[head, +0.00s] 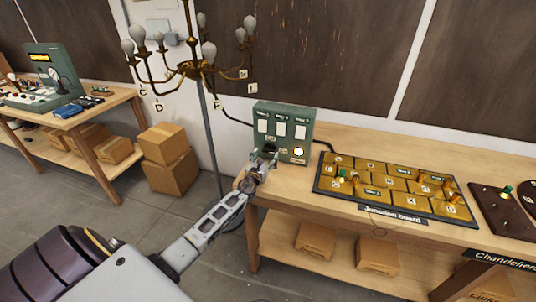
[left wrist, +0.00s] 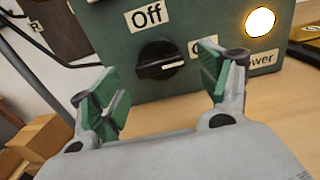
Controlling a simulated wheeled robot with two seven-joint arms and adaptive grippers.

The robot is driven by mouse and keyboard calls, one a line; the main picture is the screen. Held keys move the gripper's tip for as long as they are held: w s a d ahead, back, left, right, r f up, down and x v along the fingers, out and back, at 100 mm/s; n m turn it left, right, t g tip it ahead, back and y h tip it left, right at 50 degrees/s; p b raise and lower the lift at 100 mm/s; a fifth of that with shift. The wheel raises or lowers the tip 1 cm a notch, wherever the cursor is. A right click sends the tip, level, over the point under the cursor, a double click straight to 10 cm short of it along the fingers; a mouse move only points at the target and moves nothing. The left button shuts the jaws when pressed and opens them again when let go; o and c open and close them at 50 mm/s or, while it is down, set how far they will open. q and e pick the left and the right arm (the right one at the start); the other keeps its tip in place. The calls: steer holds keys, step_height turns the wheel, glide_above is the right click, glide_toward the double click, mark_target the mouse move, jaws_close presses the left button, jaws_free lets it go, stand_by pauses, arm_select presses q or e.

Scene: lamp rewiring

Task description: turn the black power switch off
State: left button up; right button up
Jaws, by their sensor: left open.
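The black power switch (left wrist: 158,60) is a round knob on the front of the green power box (head: 283,117). Its white mark points right, toward the partly hidden "On" label (left wrist: 197,48). The "Off" label (left wrist: 146,14) is above the knob. The power light (left wrist: 260,21) at its right glows. My left gripper (left wrist: 158,95) is open, with green-padded fingers apart on either side of the knob in the left wrist view; I see no contact. In the head view my left gripper (head: 263,158) is in front of the box's lower left and hides the knob. My right gripper is not in view.
The junction board (head: 372,212) with brass tiles lies right of the box on the wooden bench (head: 295,192). A brass chandelier (head: 191,68) hangs at upper left. Cardboard boxes (head: 168,172) stand on the floor at left. Black cables run to the box.

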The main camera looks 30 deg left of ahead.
mark_target(268, 152)
arm_select(q)
steer(key=shift+b+x, duration=0.3)
steer(key=shift+x, duration=1.35)
steer(key=shift+c, duration=0.3)
steer(key=c, duration=1)
